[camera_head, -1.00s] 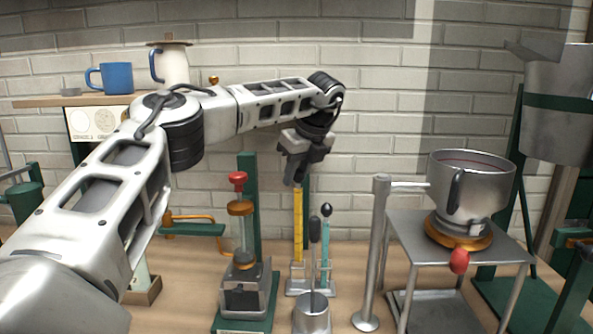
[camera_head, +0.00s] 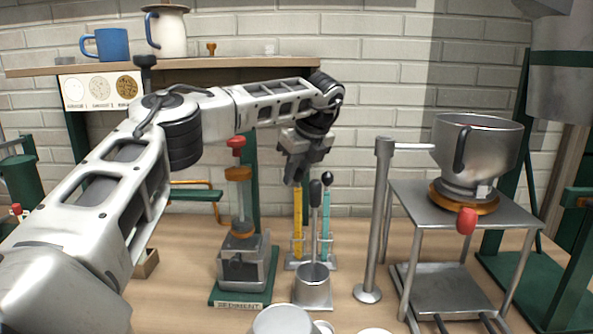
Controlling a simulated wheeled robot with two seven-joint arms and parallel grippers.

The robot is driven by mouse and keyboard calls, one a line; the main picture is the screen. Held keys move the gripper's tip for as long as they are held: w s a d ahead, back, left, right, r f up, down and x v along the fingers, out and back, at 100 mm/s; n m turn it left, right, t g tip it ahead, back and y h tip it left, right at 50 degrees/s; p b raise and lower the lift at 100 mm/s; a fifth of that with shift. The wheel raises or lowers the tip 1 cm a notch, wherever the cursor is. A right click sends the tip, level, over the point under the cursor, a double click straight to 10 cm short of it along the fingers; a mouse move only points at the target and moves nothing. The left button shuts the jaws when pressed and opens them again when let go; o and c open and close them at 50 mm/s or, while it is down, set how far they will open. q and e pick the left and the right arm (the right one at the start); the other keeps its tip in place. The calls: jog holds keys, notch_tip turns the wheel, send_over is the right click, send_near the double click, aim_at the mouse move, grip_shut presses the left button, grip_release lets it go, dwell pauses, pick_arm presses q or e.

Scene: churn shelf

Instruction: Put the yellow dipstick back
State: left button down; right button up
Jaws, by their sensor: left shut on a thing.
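The yellow dipstick (camera_head: 298,215) stands upright at the middle of the bench, its lower part in a small clear-railed rack (camera_head: 318,262). My left gripper (camera_head: 295,172) comes down from above and is shut on the dipstick's top end. Its fingers hide that end. A teal dipstick (camera_head: 326,215) with a black ball top stands just right of it in the same rack. My right gripper is not in view.
A sediment device (camera_head: 242,265) with a red knob stands left of the rack. A metal post (camera_head: 376,220) and a steel stand with a pot (camera_head: 476,150) are at the right. A shelf (camera_head: 220,66) with a blue mug (camera_head: 112,44) and a jug is behind.

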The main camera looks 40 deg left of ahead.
pick_arm(q)
jog(key=shift+f, duration=0.15)
jog(key=c, duration=1.1)
grip_release()
jog(key=v, duration=1.6)
jog(key=shift+s, duration=0.1)
